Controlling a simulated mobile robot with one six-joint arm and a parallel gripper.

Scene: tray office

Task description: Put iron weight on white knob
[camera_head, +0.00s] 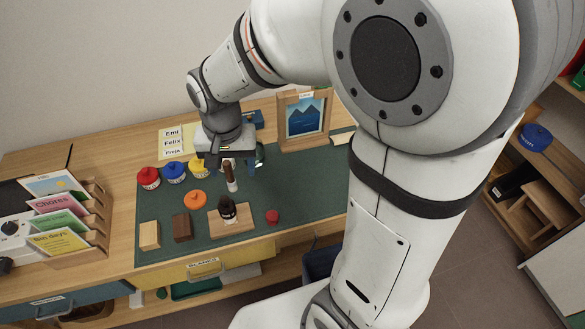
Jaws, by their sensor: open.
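My gripper (229,162) points down over the back of the green mat, its fingers apart. A slim brown piece with a pale lower part (231,178) stands just in front of the fingers; I cannot tell whether it is between them. A whitish shape behind it is mostly hidden by my gripper, so I cannot tell whether it is the white knob. A dark, rounded upright piece with a pale band (228,209) stands on a small wooden board (244,221). I cannot tell whether it is the iron weight. No other piece is clearly the weight.
Red (148,177), blue (175,172) and yellow (199,167) lidded pots stand left of my gripper. An orange knobbed piece (195,199), pale block (150,235), brown block (182,228) and small red piece (272,216) lie nearer. A picture frame (304,121) stands behind right.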

